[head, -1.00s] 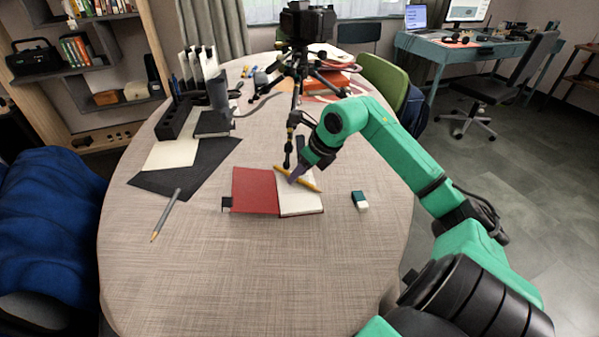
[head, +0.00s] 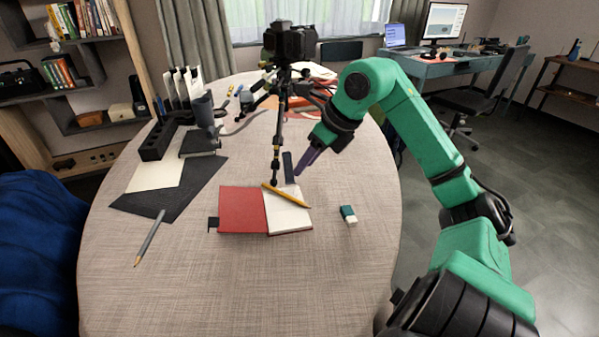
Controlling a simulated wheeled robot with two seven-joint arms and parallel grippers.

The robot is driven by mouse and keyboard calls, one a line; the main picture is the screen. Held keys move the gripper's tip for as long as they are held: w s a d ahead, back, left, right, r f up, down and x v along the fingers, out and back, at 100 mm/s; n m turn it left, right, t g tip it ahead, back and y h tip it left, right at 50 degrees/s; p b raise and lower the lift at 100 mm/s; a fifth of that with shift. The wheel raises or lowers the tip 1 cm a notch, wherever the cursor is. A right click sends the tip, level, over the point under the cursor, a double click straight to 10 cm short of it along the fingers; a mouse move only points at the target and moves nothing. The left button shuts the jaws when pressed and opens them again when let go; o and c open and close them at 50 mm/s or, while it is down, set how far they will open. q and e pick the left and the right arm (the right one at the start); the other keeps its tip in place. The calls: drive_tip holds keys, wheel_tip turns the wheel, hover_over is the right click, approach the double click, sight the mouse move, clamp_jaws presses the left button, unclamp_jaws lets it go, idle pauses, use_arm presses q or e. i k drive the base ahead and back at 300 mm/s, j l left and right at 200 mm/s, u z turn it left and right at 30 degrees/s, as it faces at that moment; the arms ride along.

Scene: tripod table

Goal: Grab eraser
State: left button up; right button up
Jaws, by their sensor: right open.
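The eraser (head: 349,214), a small block with a dark teal end and a white end, lies on the table to the right of the open red book (head: 243,210). My right gripper (head: 301,168) has purple fingers pointing down and left. It is above and beyond the book's white page, up and left of the eraser and apart from it. Its jaws are open and hold nothing that I can see. My left gripper is out of view.
A yellow pencil (head: 286,195) lies across the book. A black camera tripod (head: 280,120) stands just behind and left of my right gripper. A grey pencil (head: 150,237) lies at left. The table's front (head: 260,285) and the area around the eraser are clear.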

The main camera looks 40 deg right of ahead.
sight(346, 212)
drive_tip(key=k+l, duration=0.15)
drive_tip(key=k, duration=0.35)
drive_tip(key=k+l, duration=0.15)
drive_tip(key=k, duration=0.35)
drive_tip(key=k+l, duration=0.2)
drive_tip(key=k, duration=0.25)
